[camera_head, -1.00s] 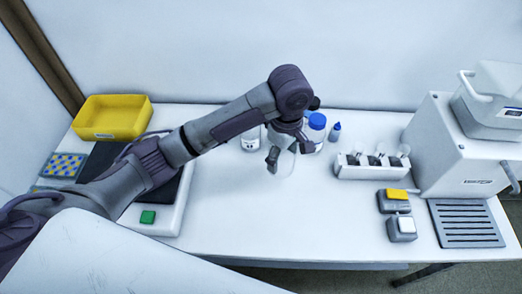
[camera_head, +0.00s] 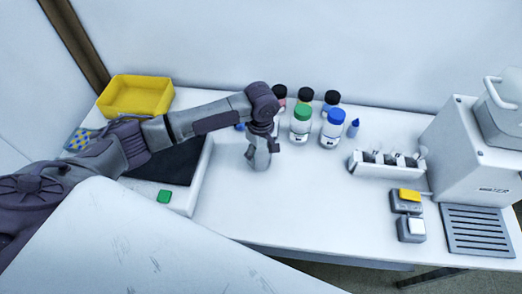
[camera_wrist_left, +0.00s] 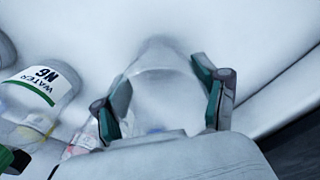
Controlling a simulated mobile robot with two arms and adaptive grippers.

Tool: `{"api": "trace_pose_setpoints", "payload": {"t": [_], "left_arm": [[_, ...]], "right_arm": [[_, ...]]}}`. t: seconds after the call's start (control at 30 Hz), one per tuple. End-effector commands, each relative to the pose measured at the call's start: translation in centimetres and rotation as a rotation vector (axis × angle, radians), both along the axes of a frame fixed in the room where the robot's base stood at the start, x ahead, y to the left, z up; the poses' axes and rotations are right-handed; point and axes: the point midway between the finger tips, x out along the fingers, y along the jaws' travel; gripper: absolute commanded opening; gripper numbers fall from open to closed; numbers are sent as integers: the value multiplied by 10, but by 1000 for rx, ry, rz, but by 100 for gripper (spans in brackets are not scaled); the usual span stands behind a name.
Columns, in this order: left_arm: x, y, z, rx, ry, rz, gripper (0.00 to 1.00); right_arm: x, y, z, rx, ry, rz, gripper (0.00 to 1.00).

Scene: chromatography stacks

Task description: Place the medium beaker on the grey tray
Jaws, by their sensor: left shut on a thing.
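My left gripper (camera_head: 260,160) is above the table, right of a white-framed device with a dark top. In the left wrist view its two fingers (camera_wrist_left: 165,95) are shut on a clear glass beaker (camera_wrist_left: 160,70), which sits between them. In the head view the beaker is hidden behind the gripper and arm. A grey slotted tray (camera_head: 477,230) lies at the far right, in front of the white machine. The dark flat top (camera_head: 172,165) on the left could also be the tray meant; I cannot tell. My right gripper is not in view.
Several capped bottles, including a green-capped one (camera_head: 301,122) and a blue-capped one (camera_head: 334,128), stand behind and right of the gripper. A white vial rack (camera_head: 375,166) and a small yellow-topped device (camera_head: 408,200) are at right. A yellow bin (camera_head: 136,97) is back left. The table's middle front is clear.

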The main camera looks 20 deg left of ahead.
Motion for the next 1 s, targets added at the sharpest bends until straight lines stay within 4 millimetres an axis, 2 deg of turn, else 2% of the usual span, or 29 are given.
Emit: {"api": "trace_pose_setpoints", "payload": {"t": [0.37,0.4,0.53,0.87,1.0], "left_arm": [[0,0,-4,0,0,1,35],[0,0,-4,1,-1,1,77],[0,0,-4,1,0,0,97],[0,0,-3,1,-1,0,97],[1,0,8,-1,-3,-1,97]], "right_arm": [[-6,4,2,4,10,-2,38],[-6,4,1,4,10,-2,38],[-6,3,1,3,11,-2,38],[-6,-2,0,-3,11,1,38],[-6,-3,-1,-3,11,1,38]]}}
